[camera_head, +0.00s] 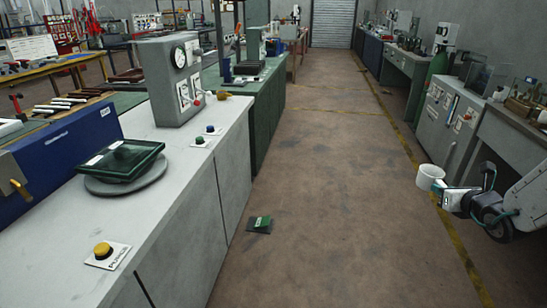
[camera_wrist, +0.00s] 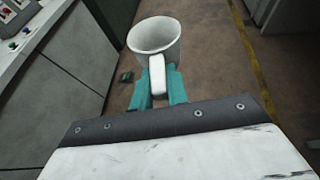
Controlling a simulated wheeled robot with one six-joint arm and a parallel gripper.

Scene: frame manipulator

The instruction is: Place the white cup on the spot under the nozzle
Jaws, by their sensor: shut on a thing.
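The white cup (camera_head: 430,175) is held in the air above the floor at the right of the head view. My gripper (camera_head: 443,188) is shut on the cup's handle. In the wrist view the cup (camera_wrist: 154,36) is upright and looks empty, its handle between the teal fingers of my gripper (camera_wrist: 158,82). A grey machine with a round gauge (camera_head: 172,82) stands on the left counter, far from the cup. A small yellowish spout-like part (camera_head: 221,95) sticks out from its right side. I cannot tell whether it is the nozzle, and no spot under it is clear.
The light counter (camera_head: 175,195) carries a dark green tray (camera_head: 124,158) on a grey round plate, a yellow button (camera_head: 102,250) and small blue and green buttons. A green item (camera_head: 259,224) lies on the floor. The middle aisle is otherwise clear. Grey cabinets (camera_head: 448,118) line the right.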

